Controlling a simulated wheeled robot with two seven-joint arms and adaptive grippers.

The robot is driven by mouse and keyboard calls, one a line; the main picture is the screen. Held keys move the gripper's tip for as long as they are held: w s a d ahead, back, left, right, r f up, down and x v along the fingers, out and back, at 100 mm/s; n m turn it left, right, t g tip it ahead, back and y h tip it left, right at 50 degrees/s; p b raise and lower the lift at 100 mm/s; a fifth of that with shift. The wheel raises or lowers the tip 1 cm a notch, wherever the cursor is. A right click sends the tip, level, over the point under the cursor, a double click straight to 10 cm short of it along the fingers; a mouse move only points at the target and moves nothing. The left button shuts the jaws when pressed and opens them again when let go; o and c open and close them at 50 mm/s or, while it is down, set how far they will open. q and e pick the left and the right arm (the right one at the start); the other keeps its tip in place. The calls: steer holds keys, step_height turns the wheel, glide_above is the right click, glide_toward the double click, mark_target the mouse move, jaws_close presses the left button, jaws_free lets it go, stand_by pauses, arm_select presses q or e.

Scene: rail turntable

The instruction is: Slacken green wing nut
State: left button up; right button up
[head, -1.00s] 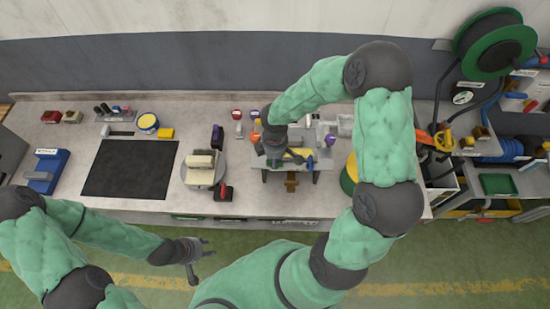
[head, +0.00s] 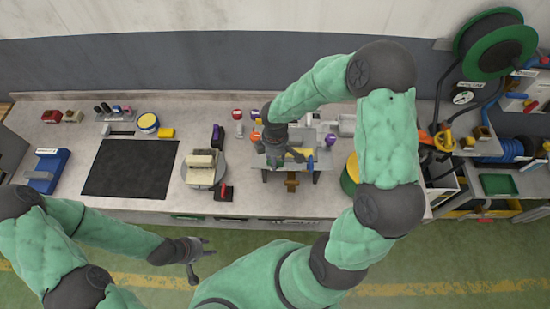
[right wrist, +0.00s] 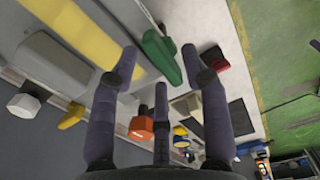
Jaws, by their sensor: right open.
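The green wing nut (right wrist: 162,58) shows in the right wrist view, just beyond the fingertips of my right gripper (right wrist: 160,72). Its wings run from upper left to lower right. The fingers are spread and open around the near side of it; I cannot tell whether any finger touches it. In the head view my right gripper (head: 275,158) hangs over the small fixture on the bench, and the wing nut is hard to make out there. My left gripper (head: 198,255) is open and empty in front of the bench's front edge.
In the right wrist view an orange hex nut (right wrist: 141,128), a yellow wing piece (right wrist: 70,116) and a yellow bar (right wrist: 75,30) lie close by. In the head view a turntable with a cream block (head: 200,167) and a dark mat (head: 130,168) stand to the left.

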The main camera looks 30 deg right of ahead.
step_height(320, 180, up, 11)
stand_by(0.4)
stand_by(0.5)
